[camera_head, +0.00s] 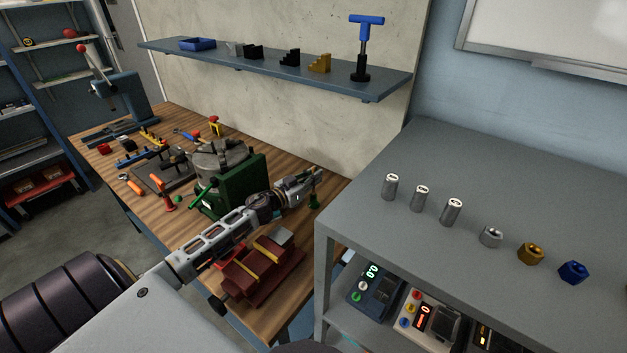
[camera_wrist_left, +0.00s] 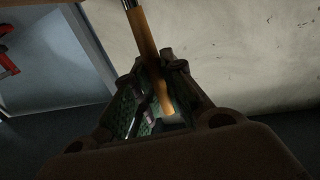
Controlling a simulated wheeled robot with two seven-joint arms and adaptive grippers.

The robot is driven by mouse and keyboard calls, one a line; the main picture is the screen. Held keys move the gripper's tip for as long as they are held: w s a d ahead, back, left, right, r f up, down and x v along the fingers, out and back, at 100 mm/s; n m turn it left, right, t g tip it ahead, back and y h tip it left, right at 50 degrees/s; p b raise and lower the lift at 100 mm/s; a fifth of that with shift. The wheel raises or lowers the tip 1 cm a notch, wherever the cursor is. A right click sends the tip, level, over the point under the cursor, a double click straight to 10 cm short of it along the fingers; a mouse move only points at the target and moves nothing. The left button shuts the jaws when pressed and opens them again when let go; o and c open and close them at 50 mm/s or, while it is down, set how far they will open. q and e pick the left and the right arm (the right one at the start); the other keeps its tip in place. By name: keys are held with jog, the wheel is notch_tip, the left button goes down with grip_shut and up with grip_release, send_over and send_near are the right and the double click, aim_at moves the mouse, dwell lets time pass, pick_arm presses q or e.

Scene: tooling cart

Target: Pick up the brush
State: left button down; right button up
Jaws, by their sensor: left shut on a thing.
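The brush (camera_wrist_left: 146,48) shows in the left wrist view as an orange-brown handle with a metal part at its upper end, cut off by the top edge. My left gripper (camera_wrist_left: 158,88) is shut on this handle, which runs between its green-padded fingers. The brush cannot be made out clearly there. My right gripper is in neither view.
On the wooden bench (camera_head: 178,212) stand a green machine (camera_head: 240,190), a dark red block with yellow strips (camera_head: 262,272) and several small tools. A grey cart (camera_head: 410,155) with cylinders and nuts stands at right. A wall shelf (camera_head: 285,73) hangs behind.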

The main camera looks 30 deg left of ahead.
pick_arm(q)
jog(key=shift+r+p, duration=0.6)
jog(key=shift+r, duration=3.35)
